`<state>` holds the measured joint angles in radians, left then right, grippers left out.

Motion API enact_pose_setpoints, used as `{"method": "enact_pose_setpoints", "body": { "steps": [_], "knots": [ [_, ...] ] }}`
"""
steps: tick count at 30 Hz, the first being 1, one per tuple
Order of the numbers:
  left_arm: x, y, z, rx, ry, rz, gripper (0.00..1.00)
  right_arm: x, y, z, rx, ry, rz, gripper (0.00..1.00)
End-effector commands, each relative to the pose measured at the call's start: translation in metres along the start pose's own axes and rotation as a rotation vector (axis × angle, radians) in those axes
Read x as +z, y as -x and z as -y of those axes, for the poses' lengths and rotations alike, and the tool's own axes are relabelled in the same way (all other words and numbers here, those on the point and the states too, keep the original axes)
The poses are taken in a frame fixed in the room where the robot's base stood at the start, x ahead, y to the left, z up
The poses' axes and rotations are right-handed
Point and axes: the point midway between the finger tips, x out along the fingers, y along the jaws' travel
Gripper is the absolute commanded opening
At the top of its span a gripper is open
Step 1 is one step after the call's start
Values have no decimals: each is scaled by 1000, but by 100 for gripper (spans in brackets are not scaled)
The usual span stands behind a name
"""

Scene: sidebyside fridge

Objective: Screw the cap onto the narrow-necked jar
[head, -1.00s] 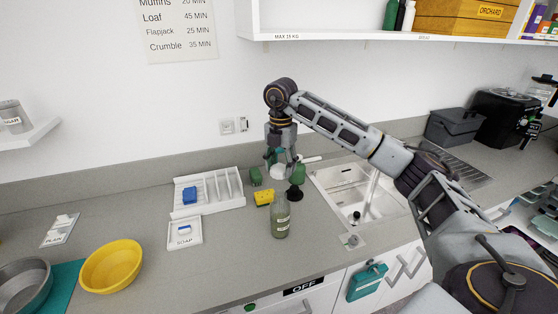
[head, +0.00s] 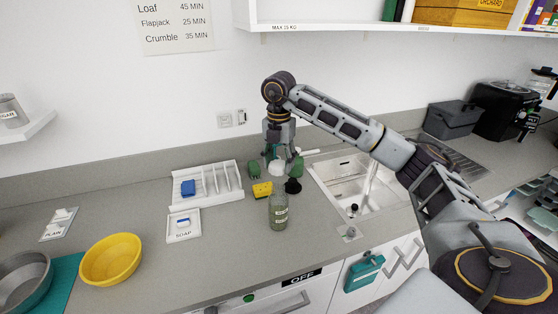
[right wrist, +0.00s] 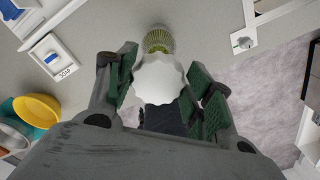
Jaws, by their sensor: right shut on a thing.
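The narrow-necked jar (head: 279,212) is greenish glass with a pale label and stands upright on the counter, left of the sink. My right gripper (head: 278,163) points down, above and behind the jar in the head view. It is shut on the white cap (head: 277,168), which sits apart from the jar's mouth. In the right wrist view the scalloped cap (right wrist: 158,78) lies between the green finger pads, and part of the jar (right wrist: 159,40) shows just beyond it. The cap's underside is hidden. My left gripper is not in view.
A yellow sponge (head: 262,190) and a black item (head: 293,187) lie close behind the jar. A white rack (head: 207,187) and soap dish (head: 184,225) are left, the sink (head: 345,170) right. A yellow bowl (head: 111,261) stands front left. The counter before the dish is clear.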

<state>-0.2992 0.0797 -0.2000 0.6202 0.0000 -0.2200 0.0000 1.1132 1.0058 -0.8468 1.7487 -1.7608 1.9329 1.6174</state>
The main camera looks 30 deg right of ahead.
Motion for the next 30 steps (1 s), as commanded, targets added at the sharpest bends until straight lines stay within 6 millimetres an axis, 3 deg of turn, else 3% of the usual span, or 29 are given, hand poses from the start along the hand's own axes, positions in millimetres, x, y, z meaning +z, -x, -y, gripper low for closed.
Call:
{"method": "enact_pose_setpoints", "body": {
  "steps": [30],
  "knots": [
    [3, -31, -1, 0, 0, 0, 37, 0, -52, 0, 0, 1, 0, 39]
  ]
}}
